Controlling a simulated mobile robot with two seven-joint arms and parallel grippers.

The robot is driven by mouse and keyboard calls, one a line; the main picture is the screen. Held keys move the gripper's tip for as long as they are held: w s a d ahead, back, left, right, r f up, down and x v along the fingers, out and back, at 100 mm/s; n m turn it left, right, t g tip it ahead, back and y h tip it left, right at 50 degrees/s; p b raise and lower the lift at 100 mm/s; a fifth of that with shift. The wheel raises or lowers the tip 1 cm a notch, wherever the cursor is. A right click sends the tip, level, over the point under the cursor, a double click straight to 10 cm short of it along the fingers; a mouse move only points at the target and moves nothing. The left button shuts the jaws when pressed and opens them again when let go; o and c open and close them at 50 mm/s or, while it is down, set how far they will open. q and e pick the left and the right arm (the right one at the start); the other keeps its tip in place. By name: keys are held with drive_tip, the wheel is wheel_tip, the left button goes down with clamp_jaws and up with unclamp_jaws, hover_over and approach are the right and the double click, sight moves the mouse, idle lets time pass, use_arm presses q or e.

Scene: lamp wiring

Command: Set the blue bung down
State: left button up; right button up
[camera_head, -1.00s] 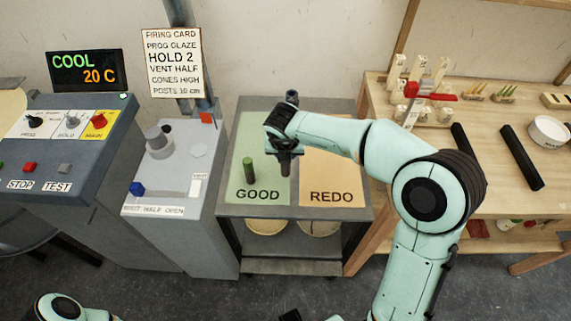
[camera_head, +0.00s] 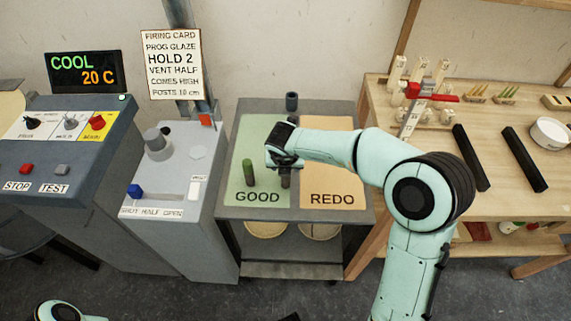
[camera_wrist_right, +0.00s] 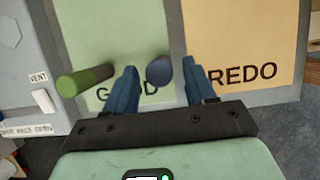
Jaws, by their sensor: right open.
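The blue bung (camera_wrist_right: 159,72) shows in the right wrist view as a dark blue cylinder, seen nearly end-on over the green GOOD panel (camera_head: 268,140). It is between the two blue fingers of my right gripper (camera_wrist_right: 160,84), with a gap on each side. The gripper is open. In the head view this gripper (camera_head: 284,176) is low over the GOOD panel, and the wrist and fingers mostly hide the bung. My left gripper is not in view.
A green bung (camera_head: 248,172) stands on the GOOD panel, just left of my right gripper. A dark cylinder (camera_head: 292,101) stands at the cart's back edge. The orange REDO panel (camera_head: 333,170) is clear. A vent box (camera_head: 170,168) is left; a wooden bench (camera_head: 502,195) is right.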

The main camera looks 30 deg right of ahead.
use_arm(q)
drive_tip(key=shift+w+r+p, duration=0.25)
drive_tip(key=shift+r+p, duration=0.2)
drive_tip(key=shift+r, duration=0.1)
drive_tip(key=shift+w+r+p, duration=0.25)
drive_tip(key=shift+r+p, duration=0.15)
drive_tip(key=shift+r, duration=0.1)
use_arm(e)
drive_tip(key=v, duration=1.1)
drive_tip(key=shift+s+a+r, duration=0.15)
drive_tip(key=shift+r, duration=0.2)
